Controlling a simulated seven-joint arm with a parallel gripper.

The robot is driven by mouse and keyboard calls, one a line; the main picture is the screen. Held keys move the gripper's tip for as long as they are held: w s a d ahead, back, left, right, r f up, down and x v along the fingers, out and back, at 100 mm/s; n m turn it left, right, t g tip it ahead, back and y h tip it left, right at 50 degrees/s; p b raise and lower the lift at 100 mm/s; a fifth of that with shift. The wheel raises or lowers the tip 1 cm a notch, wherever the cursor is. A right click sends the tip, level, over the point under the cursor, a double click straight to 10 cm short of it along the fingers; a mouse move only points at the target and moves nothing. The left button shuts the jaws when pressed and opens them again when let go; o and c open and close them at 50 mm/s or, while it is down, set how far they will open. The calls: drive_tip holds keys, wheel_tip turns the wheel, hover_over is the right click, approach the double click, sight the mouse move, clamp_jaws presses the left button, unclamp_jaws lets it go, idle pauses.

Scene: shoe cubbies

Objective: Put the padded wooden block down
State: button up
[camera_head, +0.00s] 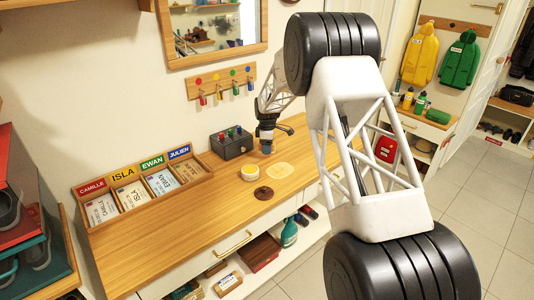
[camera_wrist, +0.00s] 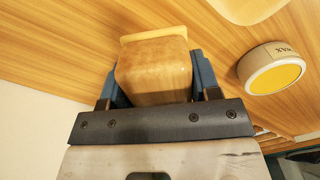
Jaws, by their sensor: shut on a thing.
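The padded wooden block (camera_wrist: 153,72) is held between the two blue fingers of my gripper (camera_wrist: 155,80) in the wrist view. It is a rounded brown block with a pale yellow pad along its far end. In the head view my gripper (camera_head: 266,142) is small and points down over the wooden counter (camera_head: 215,225), behind the pale yellow patch (camera_head: 292,171). The block is hard to make out there. I cannot tell whether its pad touches the counter.
A yellow-topped wax tin (camera_head: 250,172) stands close by, and a dark brown disc (camera_head: 263,193) lies in front of it. A dark grey box (camera_head: 232,145) with coloured knobs is behind left. A card tray (camera_head: 142,190) stands left. The counter's front is clear.

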sight(267, 157)
drive_tip(key=shift+w+f, duration=0.1)
drive_tip(key=shift+f, duration=1.65)
drive_tip(key=shift+f, duration=0.1)
drive_tip(key=o, duration=0.8)
wheel_tip(267, 157, up, 12)
drive_tip(key=shift+r, duration=0.1)
